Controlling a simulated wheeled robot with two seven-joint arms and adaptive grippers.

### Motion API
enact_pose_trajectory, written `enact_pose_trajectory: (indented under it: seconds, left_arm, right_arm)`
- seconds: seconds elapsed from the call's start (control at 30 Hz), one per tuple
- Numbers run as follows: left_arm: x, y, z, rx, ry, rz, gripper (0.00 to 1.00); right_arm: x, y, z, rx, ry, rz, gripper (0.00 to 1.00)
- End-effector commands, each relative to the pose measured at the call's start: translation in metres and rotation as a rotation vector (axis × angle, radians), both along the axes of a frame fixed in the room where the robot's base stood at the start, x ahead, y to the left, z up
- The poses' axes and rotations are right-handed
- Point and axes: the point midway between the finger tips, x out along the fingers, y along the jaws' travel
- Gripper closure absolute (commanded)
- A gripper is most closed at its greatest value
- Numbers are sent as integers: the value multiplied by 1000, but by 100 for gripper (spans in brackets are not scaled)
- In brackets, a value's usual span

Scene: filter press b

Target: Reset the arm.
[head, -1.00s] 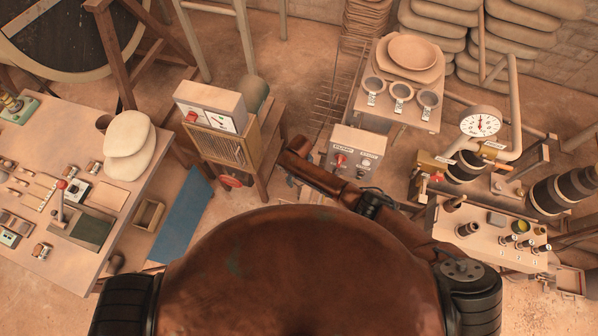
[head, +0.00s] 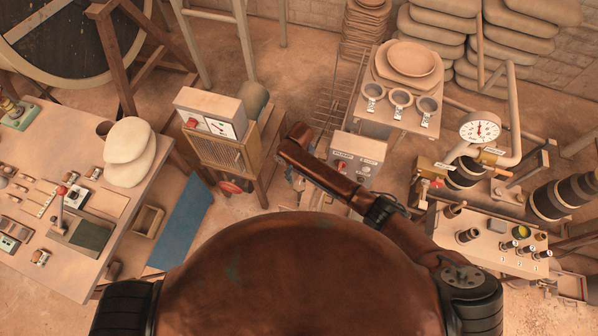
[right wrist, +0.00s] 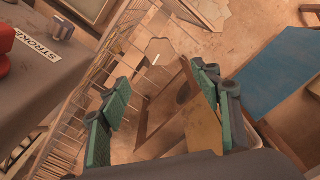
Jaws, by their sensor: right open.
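My right arm (head: 335,185) reaches from the lower right to the middle of the head view, bent, close to the grey control box (head: 357,158). Its gripper is mostly hidden behind the arm there. In the right wrist view my right gripper (right wrist: 158,108) shows two green-padded fingers set wide apart, with nothing held between them. Floor and wooden framework show beyond the fingers. The control box (right wrist: 40,80), with a red knob and a "STROKE" label, is at the left of that view. My left arm and gripper are not in view.
A wire rack (right wrist: 95,75) stands close to the right gripper. A wooden cabinet with a meter box (head: 212,112) is left of the arm. The pressure gauge (head: 480,128) and pipes stand right. A worktable (head: 85,240) is left. A blue mat (head: 185,220) lies on the floor.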

Motion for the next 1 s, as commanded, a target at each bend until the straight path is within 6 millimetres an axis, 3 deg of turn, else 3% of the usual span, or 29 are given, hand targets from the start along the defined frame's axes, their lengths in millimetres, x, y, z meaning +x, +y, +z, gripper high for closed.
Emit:
enact_pose_trajectory:
  seconds: [0.37,0.47,0.63,0.77,0.87,1.0]
  left_arm:
    - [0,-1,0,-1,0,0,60]
    - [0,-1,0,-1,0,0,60]
    - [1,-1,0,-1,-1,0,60]
    - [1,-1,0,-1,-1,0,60]
    - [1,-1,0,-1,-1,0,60]
    - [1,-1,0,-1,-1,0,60]
  right_arm:
    - [-2,0,-2,7,1,-1,42]
    - [-15,0,-6,42,6,-9,42]
    - [-52,-11,-13,169,-6,-60,42]
    - [-79,-43,-10,251,-48,-143,42]
    - [-101,-81,-6,282,-91,-221,42]
    - [-138,-151,3,275,-161,-346,42]
